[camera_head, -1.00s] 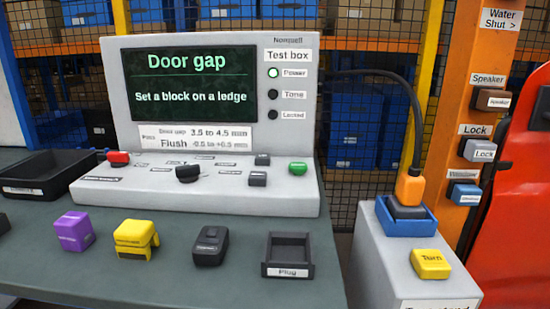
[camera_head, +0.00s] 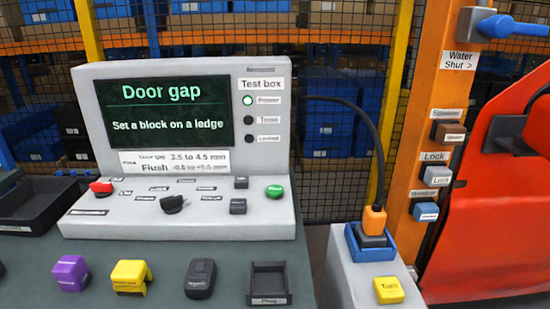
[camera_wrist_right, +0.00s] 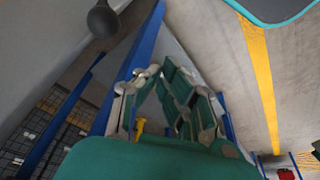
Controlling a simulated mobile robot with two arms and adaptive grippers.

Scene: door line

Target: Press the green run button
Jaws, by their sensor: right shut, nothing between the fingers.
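The green run button (camera_head: 274,191) sits at the right end of the sloped panel of the grey test box (camera_head: 180,226) in the head view. The test box screen (camera_head: 166,115) reads "Door gap" and "Set a block on a ledge", and the Power lamp (camera_head: 247,100) is lit green. Neither gripper shows in the head view. My right gripper (camera_wrist_right: 175,75) shows in the right wrist view, shut and empty, with no button near it. My left gripper is not in view.
A purple block (camera_head: 71,273), a yellow block (camera_head: 131,276), a dark handheld device (camera_head: 200,278) and a dark tray (camera_head: 268,297) stand in front of the box. A black bin (camera_head: 35,205) is at left. A pedestal with a yellow Turn block (camera_head: 388,290) and a cable stands at right.

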